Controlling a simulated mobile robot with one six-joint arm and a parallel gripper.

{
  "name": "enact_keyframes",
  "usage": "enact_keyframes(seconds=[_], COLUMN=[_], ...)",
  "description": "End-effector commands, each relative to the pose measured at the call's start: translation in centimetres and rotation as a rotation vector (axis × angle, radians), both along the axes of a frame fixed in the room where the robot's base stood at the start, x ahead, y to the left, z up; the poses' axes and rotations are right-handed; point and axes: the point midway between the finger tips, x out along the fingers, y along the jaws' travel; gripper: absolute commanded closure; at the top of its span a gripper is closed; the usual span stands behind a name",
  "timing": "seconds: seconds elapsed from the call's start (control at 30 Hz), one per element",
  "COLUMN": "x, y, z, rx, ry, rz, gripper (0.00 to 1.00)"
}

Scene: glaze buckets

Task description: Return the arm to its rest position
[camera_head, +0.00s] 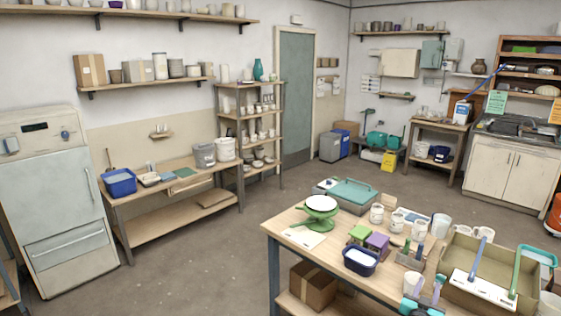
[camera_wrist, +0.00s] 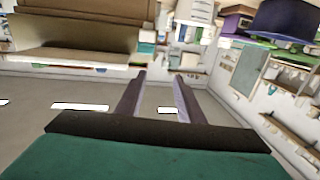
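My gripper (camera_head: 429,281) shows at the bottom edge of the head view, in front of the near worktable's items, with its teal body partly cut off. In the wrist view the two fingers of my gripper (camera_wrist: 159,76) stand apart with nothing between them. The wrist picture looks upside down, with floor behind the fingers. Most of my arm is out of view.
The near worktable (camera_head: 283,222) holds a dark blue tub (camera_head: 360,262), a green banding wheel (camera_head: 320,208), a purple block (camera_head: 377,243), and a large tan tray (camera_head: 465,247) close to the right of my gripper. Open floor (camera_head: 200,265) lies left of the table.

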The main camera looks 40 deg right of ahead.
Motion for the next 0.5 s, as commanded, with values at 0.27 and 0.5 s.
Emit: enact_keyframes(seconds=[0.27,0.5], x=[10.0,17.5], y=[5.0,10.4], z=[-4.1,-7.5], rx=[0.030,0.061], ry=[0.012,0.028], rz=[0.152,0.278], gripper=[0.66,0.66])
